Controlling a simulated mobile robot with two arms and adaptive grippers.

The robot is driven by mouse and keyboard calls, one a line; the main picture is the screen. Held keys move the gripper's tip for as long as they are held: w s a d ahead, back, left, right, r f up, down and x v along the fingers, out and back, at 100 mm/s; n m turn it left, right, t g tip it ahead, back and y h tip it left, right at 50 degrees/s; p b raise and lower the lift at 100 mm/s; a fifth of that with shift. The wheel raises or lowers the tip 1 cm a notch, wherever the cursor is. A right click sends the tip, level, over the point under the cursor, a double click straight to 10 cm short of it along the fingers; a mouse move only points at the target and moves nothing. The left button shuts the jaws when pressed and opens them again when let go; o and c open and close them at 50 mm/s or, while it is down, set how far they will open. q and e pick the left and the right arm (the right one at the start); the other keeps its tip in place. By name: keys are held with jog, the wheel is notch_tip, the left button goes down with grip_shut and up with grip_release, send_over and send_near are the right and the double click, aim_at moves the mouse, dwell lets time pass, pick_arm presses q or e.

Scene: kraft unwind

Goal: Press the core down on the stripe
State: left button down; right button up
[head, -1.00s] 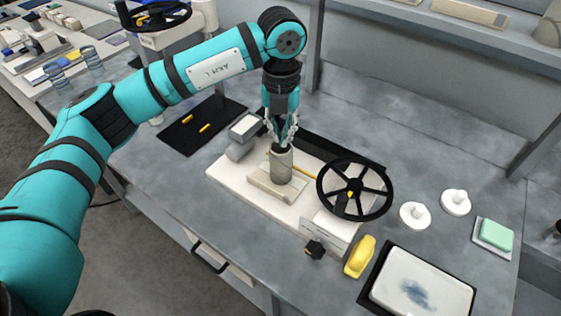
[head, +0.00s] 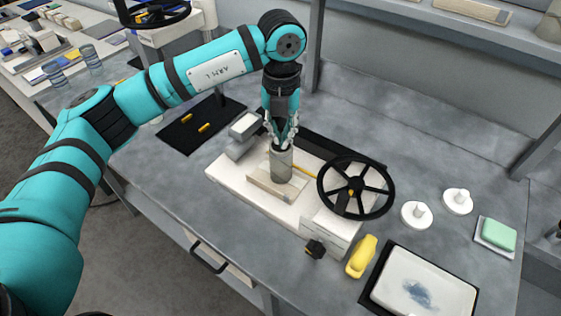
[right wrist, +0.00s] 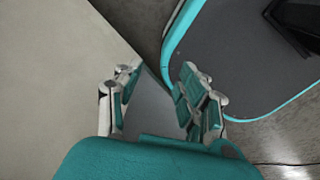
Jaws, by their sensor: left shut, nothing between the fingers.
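The core (head: 281,168) is a short grey-green cylinder. It stands upright at a pale tan block (head: 263,192) on the white base of the device. My left gripper (head: 281,146) points straight down over the core's top end, its fingers shut and empty. The tips are at or just above the core's dark top; I cannot tell whether they touch. I cannot make out the stripe under the core. My right gripper (right wrist: 160,85) shows only in the right wrist view, fingers apart and empty, away from the device.
A black spoked wheel (head: 355,188) stands right of the core. A grey box (head: 244,126) is at its left. A yellow object (head: 361,257), white tray (head: 424,285), two white knobbed discs and a green block (head: 497,233) lie at the right. A black mat (head: 199,124) lies at the left.

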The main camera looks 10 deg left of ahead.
pick_arm(q)
jog(key=shift+f+b, duration=0.45)
jog(key=shift+f, duration=0.1)
jog(key=shift+s+f, duration=0.15)
jog(key=shift+f, duration=0.1)
dwell(1.4)
jog(key=shift+r, duration=0.15)
jog(key=shift+w+r+p, duration=0.2)
jog(key=shift+r+p, duration=0.2)
jog(key=shift+r, duration=0.55)
jog(key=shift+r+p, duration=1.25)
jog(key=shift+r, duration=1.35)
jog(key=shift+s, duration=0.1)
